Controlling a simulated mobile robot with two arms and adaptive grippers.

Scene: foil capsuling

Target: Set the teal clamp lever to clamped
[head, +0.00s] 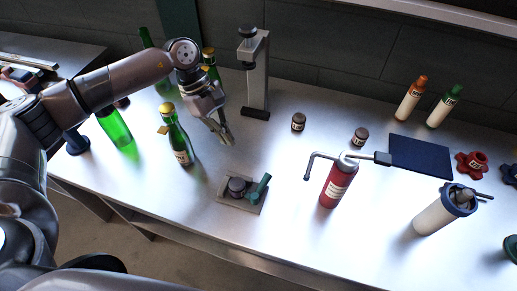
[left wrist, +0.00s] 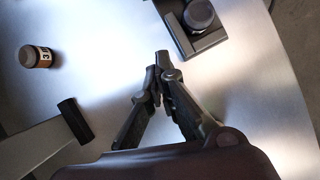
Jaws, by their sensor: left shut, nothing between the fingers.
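The teal clamp lever (head: 260,188) is at the right side of a small grey fixture (head: 228,201) near the table's front edge. It slants up to the right, beside a dark round piece (head: 237,187) on the fixture. My left gripper (head: 228,138) is shut and empty, above the table behind the fixture and apart from the lever. In the left wrist view its fingertips (left wrist: 163,68) meet, just short of the fixture (left wrist: 207,43), which is cut by the top edge. I cannot make out the lever clearly there. My right gripper is not in view.
A grey press stand (head: 257,75) stands close behind my left gripper. A green bottle (head: 178,143) with a gold top is to its left. A small jar (head: 298,122) and a red bottle with a bent tube (head: 336,186) are to the right. Bare table surrounds the fixture.

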